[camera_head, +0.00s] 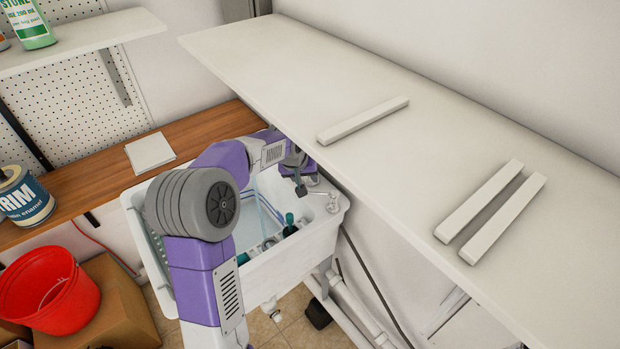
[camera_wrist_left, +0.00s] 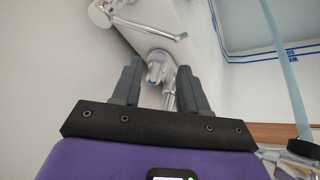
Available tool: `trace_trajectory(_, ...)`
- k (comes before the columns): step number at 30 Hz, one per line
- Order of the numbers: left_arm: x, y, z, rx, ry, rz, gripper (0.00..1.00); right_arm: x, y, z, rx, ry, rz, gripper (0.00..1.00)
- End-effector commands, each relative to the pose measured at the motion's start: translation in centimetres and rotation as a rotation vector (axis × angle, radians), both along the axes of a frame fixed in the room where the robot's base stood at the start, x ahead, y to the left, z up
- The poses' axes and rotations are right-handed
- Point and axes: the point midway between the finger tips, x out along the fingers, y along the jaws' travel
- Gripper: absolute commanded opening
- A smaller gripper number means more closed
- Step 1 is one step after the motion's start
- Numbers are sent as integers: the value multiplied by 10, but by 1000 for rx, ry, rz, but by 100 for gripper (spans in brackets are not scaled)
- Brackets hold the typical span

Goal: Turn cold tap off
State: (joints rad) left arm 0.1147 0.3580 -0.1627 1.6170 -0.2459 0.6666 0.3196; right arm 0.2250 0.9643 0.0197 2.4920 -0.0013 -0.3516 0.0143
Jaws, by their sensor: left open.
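The white sink (camera_head: 300,262) stands beside the shelf, partly hidden by my left arm. Chrome tap fittings (camera_head: 331,203) show at its right rim. My left gripper (camera_head: 302,188) is over that rim, near the fittings. In the left wrist view, the cold tap knob (camera_wrist_left: 156,68), chrome and white with a blue mark, appears between the fingertips of my open left gripper (camera_wrist_left: 160,82). I cannot tell whether the fingers touch it. A chrome spout (camera_wrist_left: 150,30) and another fitting (camera_wrist_left: 100,13) show beyond. My right gripper is out of view.
A long white shelf (camera_head: 400,150) with several pale bars lies close right of the sink. A wooden counter (camera_head: 90,172) runs behind. A red bucket (camera_head: 50,288) sits on boxes at lower left. A pale blue streak (camera_wrist_left: 284,65) crosses the left wrist view.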

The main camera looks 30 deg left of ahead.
Motion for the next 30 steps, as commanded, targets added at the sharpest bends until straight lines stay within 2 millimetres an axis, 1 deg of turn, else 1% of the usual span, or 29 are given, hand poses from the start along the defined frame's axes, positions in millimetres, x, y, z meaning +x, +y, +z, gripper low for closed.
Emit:
trace_trajectory(1,4,0,-9,-1,2,0,43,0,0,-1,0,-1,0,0)
trace_trajectory(6,12,0,-28,0,1,0,43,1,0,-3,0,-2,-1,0)
trace_trajectory(10,15,0,-34,-1,0,0,43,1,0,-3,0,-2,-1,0)
trace_trajectory(17,16,0,-34,0,-1,0,43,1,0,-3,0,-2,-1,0)
trace_trajectory(18,16,0,-34,0,-1,0,42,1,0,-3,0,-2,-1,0)
trace_trajectory(26,16,0,-34,0,-1,0,2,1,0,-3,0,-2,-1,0)
trace_trajectory(27,16,0,-34,0,-1,0,0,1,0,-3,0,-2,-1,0)
trace_trajectory(30,16,0,-34,0,-1,0,0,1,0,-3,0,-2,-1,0)
